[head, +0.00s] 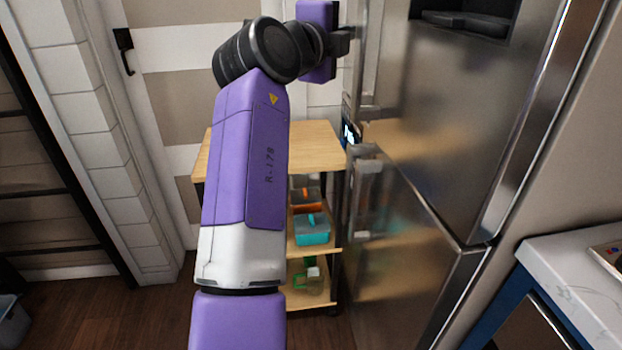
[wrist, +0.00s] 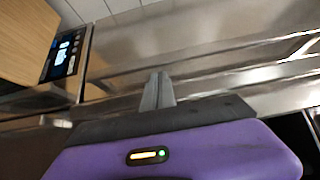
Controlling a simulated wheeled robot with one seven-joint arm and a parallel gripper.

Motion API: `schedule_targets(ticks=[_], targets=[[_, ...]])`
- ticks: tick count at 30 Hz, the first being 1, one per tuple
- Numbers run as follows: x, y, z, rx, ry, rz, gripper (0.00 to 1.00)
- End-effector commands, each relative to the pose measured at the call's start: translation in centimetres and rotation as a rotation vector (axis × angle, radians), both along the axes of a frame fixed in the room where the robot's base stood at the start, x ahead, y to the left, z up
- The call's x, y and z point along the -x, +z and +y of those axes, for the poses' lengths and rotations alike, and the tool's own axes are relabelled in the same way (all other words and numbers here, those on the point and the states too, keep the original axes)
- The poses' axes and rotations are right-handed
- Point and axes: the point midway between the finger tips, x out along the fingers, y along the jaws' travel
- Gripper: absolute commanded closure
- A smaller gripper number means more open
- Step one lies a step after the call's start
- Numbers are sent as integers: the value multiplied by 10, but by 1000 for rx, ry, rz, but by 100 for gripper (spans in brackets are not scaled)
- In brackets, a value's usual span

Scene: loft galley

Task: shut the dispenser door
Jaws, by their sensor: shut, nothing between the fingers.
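The dispenser door appears to be the tall brushed-steel upper door (head: 440,110) of a refrigerator, with a dark dispenser recess (head: 465,18) near its top. How far it stands open I cannot tell from this angle. My gripper (head: 343,42) is at the door's left side, near a vertical steel handle (head: 369,60). Its fingers point right; contact is not clear. In the wrist view, the closed fingers (wrist: 158,90) stand in front of a steel surface (wrist: 200,48), with nothing between them.
Below is a lower steel door (head: 400,240). A wooden-topped cart (head: 315,145) with bins (head: 312,230) stands behind my arm. A lit display (head: 350,134) sits beside the cart top. A white counter (head: 575,265) is at right. Open floor lies at lower left.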

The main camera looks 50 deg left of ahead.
Motion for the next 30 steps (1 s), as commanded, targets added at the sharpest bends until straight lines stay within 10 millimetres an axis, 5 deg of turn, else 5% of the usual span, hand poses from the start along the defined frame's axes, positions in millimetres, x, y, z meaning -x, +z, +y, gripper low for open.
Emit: schedule_targets(ticks=[30], targets=[[-15,0,-5,0,0,-1,100]])
